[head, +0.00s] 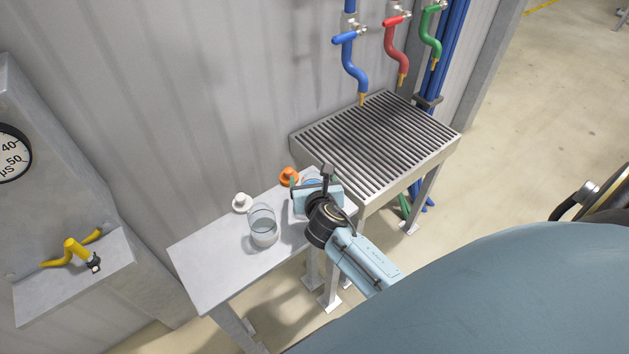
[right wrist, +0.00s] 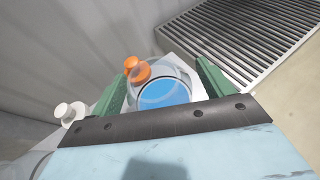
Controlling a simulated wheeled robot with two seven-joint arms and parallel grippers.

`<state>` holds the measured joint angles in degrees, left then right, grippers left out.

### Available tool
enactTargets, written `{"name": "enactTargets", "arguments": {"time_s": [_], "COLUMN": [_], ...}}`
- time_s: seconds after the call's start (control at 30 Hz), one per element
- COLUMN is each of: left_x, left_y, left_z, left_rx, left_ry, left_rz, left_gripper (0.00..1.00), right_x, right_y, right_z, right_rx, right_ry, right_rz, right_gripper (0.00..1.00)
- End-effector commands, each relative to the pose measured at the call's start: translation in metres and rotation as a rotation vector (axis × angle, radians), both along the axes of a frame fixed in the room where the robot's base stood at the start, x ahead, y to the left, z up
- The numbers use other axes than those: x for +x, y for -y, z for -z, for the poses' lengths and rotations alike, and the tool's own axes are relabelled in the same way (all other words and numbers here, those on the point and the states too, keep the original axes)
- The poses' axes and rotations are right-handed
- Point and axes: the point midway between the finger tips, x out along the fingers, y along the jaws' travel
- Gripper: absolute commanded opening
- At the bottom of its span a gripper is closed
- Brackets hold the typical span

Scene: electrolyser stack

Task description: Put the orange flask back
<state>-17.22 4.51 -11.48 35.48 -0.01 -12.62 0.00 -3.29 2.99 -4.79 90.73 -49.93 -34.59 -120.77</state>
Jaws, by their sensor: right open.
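A clear round flask with blue in it (right wrist: 170,93) stands at the right end of the small grey table, in the right wrist view. An orange stopper (head: 288,176) is beside it toward the wall; it also shows in the right wrist view (right wrist: 133,66), partly behind the flask's glass. My right gripper (head: 316,183) is open. Its green fingers (right wrist: 162,88) are on either side of the flask, with gaps showing. The gripper hides most of this flask in the head view. My left gripper is not in view.
A second clear flask (head: 263,228) stands left of the gripper, with a white stopper (head: 241,202) behind it. The table (head: 205,265) is bare at its left end. A slatted metal stand (head: 385,140) is close on the right, under blue, red and green taps.

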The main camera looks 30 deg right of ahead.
Motion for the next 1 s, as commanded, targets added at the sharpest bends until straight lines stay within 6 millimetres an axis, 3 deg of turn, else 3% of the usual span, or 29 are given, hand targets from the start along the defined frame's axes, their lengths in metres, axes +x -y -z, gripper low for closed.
{"name": "enactTargets", "arguments": {"time_s": [0.13, 0.6, 1.0], "left_x": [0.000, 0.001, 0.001], "left_y": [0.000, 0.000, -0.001], "left_z": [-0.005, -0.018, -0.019], "left_rx": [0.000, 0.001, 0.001], "left_ry": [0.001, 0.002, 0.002], "left_rz": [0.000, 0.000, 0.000], "left_gripper": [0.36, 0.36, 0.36], "right_x": [-0.014, -0.091, -0.101], "right_y": [-0.006, -0.041, -0.046], "right_z": [-0.008, -0.043, -0.048], "right_rx": [0.000, 0.001, 0.000], "right_ry": [0.000, -0.001, 0.001], "right_rz": [-0.001, 0.001, 0.001], "right_gripper": [0.80, 0.80, 0.80]}}
